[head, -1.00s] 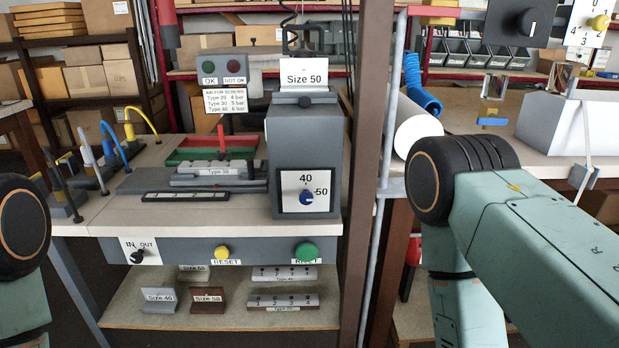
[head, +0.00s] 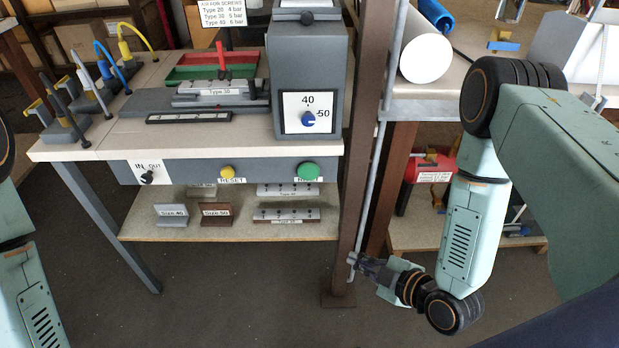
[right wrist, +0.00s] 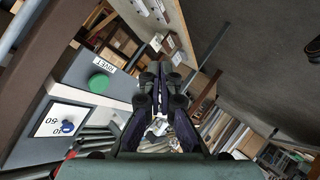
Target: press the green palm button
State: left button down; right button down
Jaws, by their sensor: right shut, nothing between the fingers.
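The green palm button (head: 307,171) sits on the grey front panel (head: 257,173) of the workbench, at its right end above a label that reads RIVET in the right wrist view. The button also shows in the right wrist view (right wrist: 98,83), left of the fingers. My right gripper (head: 354,262) is shut and empty, below and to the right of the button in the head view, in front of the brown post's foot. Its fingers (right wrist: 162,80) point forward in the right wrist view, apart from the button. My left arm shows at the left edge; its gripper is out of view.
A yellow RESET button (head: 227,172) and a black IN/OUT knob (head: 147,178) share the panel. A blue selector knob (head: 308,119) is above. A brown post (head: 366,150) and a thin grey pole (head: 375,170) stand right of the bench. The floor below is clear.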

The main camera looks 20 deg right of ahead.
jog(key=w+a+r+n+t+y, duration=0.1)
jog(key=w+r+n+t+y, duration=0.2)
jog(key=r+n, duration=0.6)
jog(key=shift+w+a+n+t, duration=0.2)
jog(key=shift+w+n+t, duration=0.3)
jog(key=shift+w+t, duration=0.25)
jog(key=shift+s+r, duration=0.1)
jog(key=shift+s, duration=0.05)
jog(key=b, duration=0.4)
send_near(303, 173)
jog(key=a+x, duration=0.1)
jog(key=x, duration=0.4)
jog(key=shift+w+d, duration=0.35)
jog(key=shift+w, duration=0.05)
